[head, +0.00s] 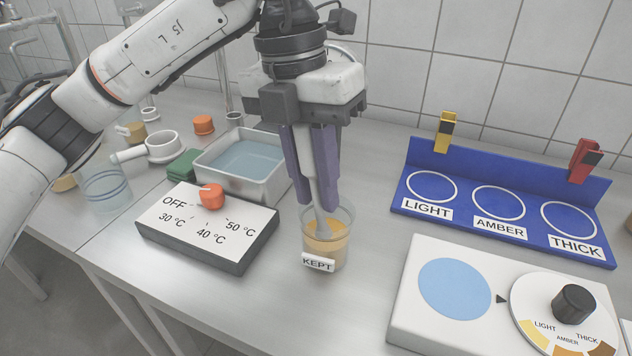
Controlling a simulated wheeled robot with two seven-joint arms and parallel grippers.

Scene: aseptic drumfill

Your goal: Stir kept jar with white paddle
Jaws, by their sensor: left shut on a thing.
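The kept jar (340,253) is a clear cup with amber content and a white "KEPT" label, upright on the bench in the middle of the head view. My left gripper (318,203) points down just above the jar. Its purple fingers are shut on the white paddle (322,222), which stands nearly upright with its lower end inside the jar's mouth. The paddle's tip is hard to see in the amber content. My right gripper is not in view.
A heater panel (190,239) with an orange knob and a water bath (282,189) stand left of the jar. A blue rack (404,205) marked LIGHT, AMBER, THICK is at right, behind a white dial device (405,315). A clear beaker (108,205) stands far left.

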